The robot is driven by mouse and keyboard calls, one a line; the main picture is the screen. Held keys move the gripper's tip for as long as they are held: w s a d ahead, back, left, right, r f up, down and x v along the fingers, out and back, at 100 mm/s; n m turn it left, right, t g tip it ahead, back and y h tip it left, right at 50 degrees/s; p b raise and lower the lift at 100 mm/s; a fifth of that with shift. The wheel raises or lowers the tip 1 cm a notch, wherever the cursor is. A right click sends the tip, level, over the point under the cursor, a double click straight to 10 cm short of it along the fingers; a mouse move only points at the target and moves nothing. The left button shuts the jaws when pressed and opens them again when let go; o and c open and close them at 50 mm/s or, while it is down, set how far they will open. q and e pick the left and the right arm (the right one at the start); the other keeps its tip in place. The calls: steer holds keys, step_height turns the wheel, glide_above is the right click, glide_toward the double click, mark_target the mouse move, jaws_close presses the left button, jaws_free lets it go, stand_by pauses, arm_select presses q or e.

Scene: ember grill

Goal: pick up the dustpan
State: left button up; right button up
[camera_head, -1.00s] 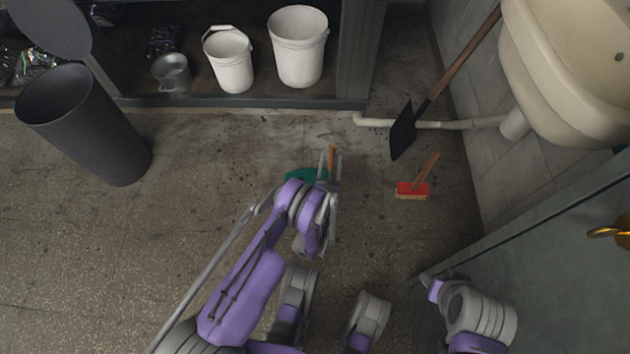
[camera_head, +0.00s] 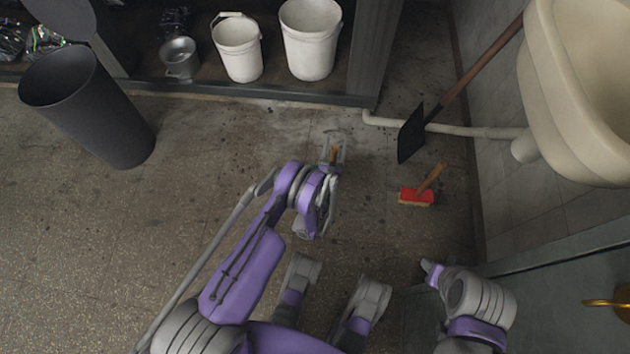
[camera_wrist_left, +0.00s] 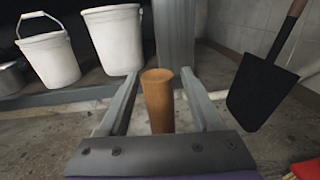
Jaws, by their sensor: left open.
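The dustpan's wooden handle (camera_head: 334,154) stands up between the fingers of my left gripper (camera_head: 333,146) in the head view. The dustpan's green pan is hidden behind my left arm. In the left wrist view the round orange-brown handle (camera_wrist_left: 158,102) rises between the two grey fingers of the left gripper (camera_wrist_left: 158,84). A gap shows on both sides of it, so the gripper is open around the handle and not closed on it. My right gripper cannot be made out; only part of an arm shows at the lower right.
A red hand brush (camera_head: 416,196) lies right of the gripper. A black shovel (camera_head: 411,135) leans by the sink (camera_head: 560,120). White buckets (camera_head: 309,40) stand on a low shelf, and a dark bin (camera_head: 95,110) is at left. Floor between is clear.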

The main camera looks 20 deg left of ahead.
arm_select(q)
steer(key=shift+s+r, duration=0.1)
steer(key=shift+c, duration=0.4)
jaws_close()
stand_by(0.8)
